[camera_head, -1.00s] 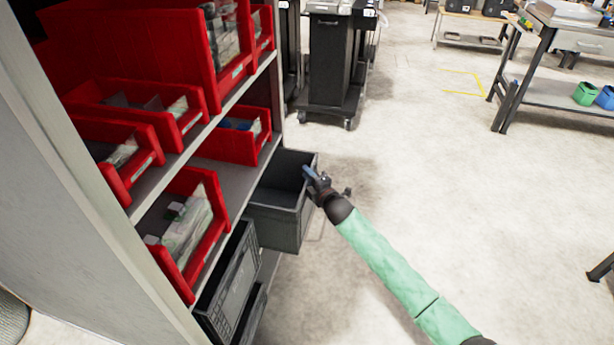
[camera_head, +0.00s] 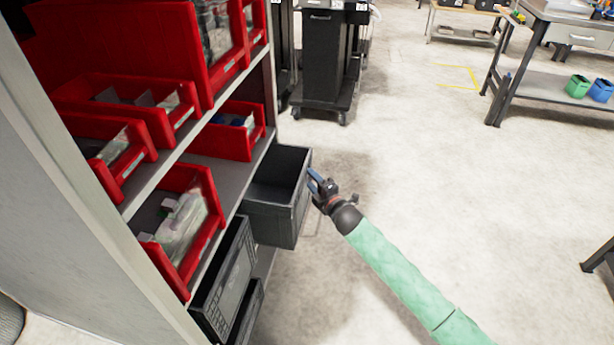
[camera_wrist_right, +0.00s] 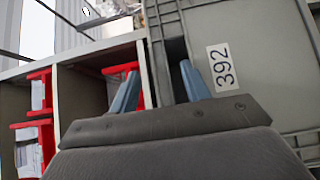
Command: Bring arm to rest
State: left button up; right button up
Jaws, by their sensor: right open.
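My right gripper (camera_head: 315,180) is open, with blue fingers, at the end of my green-sleeved arm. In the head view it is just right of the grey open-topped bin (camera_head: 275,218) that juts out of the shelf. My left gripper is not in view.
The shelf rack (camera_head: 150,170) on the left holds several red bins (camera_head: 230,137). A dark folded crate (camera_head: 225,280) stands on its lower level. A black cart (camera_head: 325,60) is behind, and a workbench (camera_head: 550,95) is at the far right. The floor (camera_head: 440,200) between is clear.

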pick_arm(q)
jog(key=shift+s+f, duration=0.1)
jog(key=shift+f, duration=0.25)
pick_arm(e)
jog(key=shift+v, duration=0.85)
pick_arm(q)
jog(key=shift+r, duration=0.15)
